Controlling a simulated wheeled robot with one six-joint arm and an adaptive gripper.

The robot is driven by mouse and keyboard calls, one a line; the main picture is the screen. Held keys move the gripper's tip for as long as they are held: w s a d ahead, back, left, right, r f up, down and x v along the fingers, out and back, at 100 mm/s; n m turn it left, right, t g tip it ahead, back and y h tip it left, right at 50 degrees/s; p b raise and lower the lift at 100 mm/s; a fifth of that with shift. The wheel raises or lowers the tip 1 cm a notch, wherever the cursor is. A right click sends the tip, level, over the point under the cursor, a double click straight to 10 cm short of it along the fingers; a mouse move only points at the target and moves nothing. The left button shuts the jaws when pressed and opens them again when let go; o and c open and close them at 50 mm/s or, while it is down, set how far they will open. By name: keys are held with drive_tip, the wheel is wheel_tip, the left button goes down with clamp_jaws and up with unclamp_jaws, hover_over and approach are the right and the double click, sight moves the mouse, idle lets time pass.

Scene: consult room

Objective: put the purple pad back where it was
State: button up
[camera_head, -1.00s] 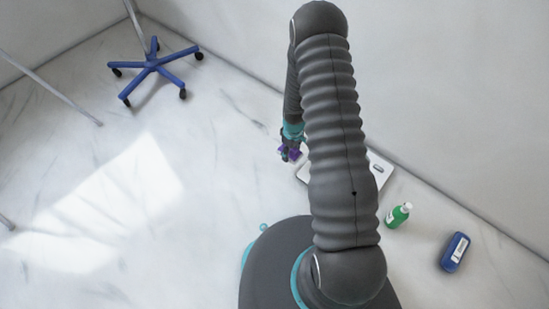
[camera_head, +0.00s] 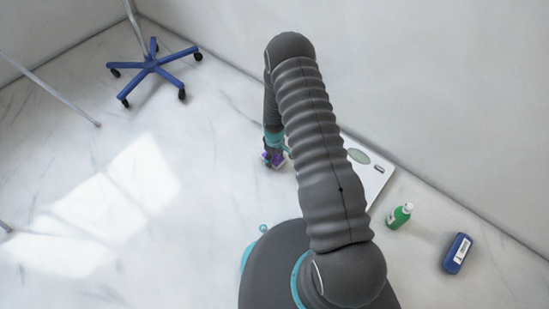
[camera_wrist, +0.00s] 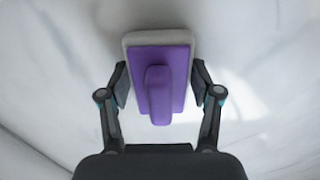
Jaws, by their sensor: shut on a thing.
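The purple pad (camera_wrist: 177,70) has a raised purple grip along its middle and a grey layer beneath. It fills the centre of the wrist view. My gripper (camera_wrist: 160,86) is shut on it, one finger against each side. In the head view my gripper (camera_head: 274,158) is small and low over the marble floor, left of the white scale, with a bit of purple showing at its tip. I cannot tell whether the pad touches the floor.
A white scale (camera_head: 374,184), partly hidden by my arm, lies by the wall. A green bottle (camera_head: 399,216) and a blue case (camera_head: 456,253) stand to the right. A blue wheeled stand base (camera_head: 152,66) is at upper left.

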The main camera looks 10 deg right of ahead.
drive_tip(key=shift+f, duration=0.2)
drive_tip(key=o, duration=1)
drive_tip(key=shift+r, duration=0.1)
